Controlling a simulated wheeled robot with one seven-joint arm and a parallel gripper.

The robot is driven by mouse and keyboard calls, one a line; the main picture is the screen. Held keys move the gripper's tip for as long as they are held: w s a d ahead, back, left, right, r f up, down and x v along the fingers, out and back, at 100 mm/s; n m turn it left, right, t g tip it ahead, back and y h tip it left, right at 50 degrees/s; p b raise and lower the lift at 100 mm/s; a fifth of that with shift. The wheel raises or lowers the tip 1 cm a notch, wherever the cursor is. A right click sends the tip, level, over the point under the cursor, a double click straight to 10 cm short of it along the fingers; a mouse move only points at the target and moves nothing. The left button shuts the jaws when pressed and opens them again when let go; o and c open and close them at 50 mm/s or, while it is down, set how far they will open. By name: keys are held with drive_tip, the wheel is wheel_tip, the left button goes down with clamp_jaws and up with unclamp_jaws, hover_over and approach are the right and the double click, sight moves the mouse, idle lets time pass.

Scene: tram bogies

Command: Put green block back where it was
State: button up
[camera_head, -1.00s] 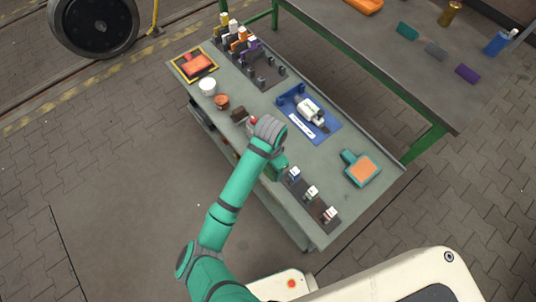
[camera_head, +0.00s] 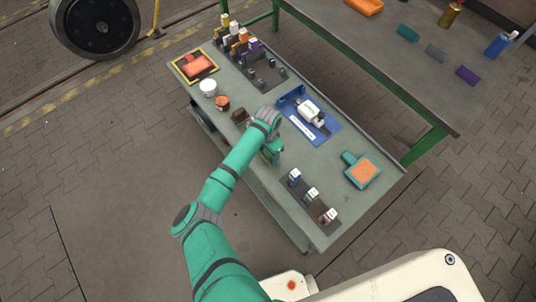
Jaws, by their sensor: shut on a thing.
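My gripper (camera_head: 268,150) is at the end of my teal arm, above the near long edge of the grey worktable (camera_head: 345,212). It is shut on the green block (camera_head: 274,150), which shows only as a small green patch below my wrist. The fingers and much of the block are hidden or too small to see clearly. The gripper is left of the dark strip (camera_head: 303,192) that carries small white pieces with blue, green and red marks. It is below the blue tray (camera_head: 322,135) with a white device in it.
A teal-and-orange paddle (camera_head: 362,170) lies at the right. White (camera_head: 208,87) and orange-brown (camera_head: 222,103) round containers and a brown block (camera_head: 239,115) stand left of my wrist. A peg rack (camera_head: 264,70) is behind. Teal, grey and purple pieces lie on the far table (camera_head: 385,60).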

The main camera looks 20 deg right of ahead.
drive_tip(key=shift+f, duration=0.8)
drive_tip(key=shift+f, duration=0.1)
drive_tip(key=o, duration=1.2)
